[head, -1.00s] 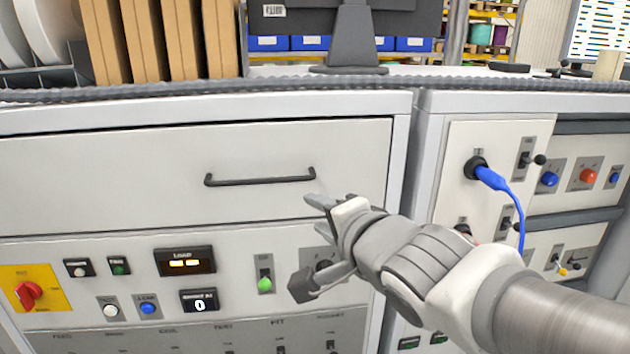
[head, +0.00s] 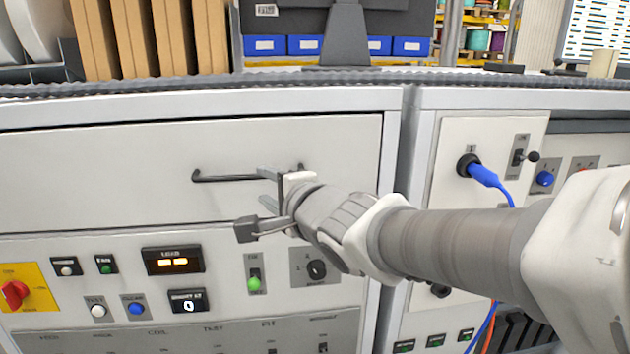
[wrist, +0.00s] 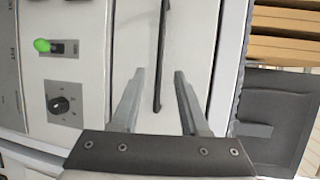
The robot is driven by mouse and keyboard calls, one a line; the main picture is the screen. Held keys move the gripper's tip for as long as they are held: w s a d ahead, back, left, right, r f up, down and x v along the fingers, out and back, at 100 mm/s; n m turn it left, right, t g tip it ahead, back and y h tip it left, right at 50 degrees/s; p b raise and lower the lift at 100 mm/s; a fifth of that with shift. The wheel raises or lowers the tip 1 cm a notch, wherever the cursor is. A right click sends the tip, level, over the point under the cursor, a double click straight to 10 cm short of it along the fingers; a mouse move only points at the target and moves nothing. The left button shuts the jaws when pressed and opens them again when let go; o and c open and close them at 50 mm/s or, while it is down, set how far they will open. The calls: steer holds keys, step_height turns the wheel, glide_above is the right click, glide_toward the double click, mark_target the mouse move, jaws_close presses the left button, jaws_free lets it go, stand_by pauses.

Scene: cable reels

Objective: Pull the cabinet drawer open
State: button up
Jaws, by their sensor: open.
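The cabinet drawer (head: 110,170) is a wide, pale front panel and looks shut. Its dark bar handle (head: 225,178) runs sideways across the panel; its right end is partly hidden by my gripper in the head view. My gripper (head: 268,184) is open at the right part of the handle. In the wrist view, the handle (wrist: 161,60) runs between the two fingers (wrist: 157,88), with a gap on each side. I cannot tell whether the fingers reach far enough past the bar.
Below the drawer is a control panel with a red knob (head: 14,294), a green switch (head: 254,284) and a rotary dial (head: 316,269). A blue cable (head: 490,178) is plugged in at the right. A monitor (head: 345,30) and cardboard pieces (head: 130,38) stand on top.

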mark_target(250, 178)
steer(key=b+x, duration=0.2)
steer(key=x, duration=0.7)
steer(key=shift+w+a+f, duration=0.1)
steer(key=shift+c, duration=0.2)
jaws_close()
stand_by(1.1)
